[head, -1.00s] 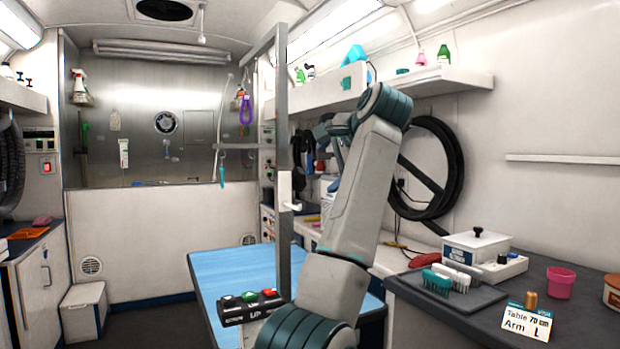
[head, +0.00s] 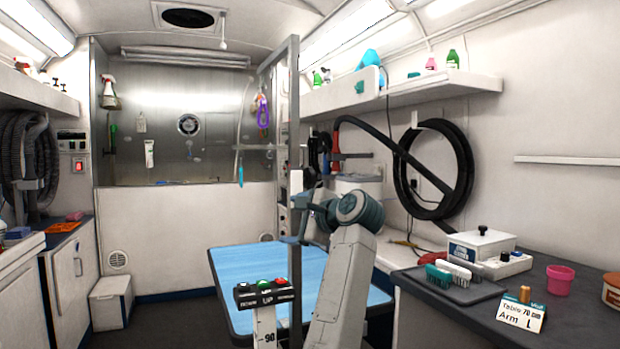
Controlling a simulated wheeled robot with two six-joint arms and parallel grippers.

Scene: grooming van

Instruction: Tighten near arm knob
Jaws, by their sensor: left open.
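The near grooming arm post (head: 294,120) stands upright at the near edge of the blue table (head: 245,268). A white clamp piece (head: 296,183) sits partway up this post; its knob is not clearly visible now. My left gripper (head: 296,238) is open beside the post, below the white piece. Its fingers are small and partly lost against the post, and I cannot tell whether they touch it. My left arm rises from the bottom centre and bends down toward the post. My right gripper is out of view.
A control box (head: 264,295) with coloured buttons stands at the table's near edge. The right counter (head: 440,312) holds a brush tray, white box, pink cup (head: 559,281) and a card (head: 522,316) reading "Table 70 cm Arm L".

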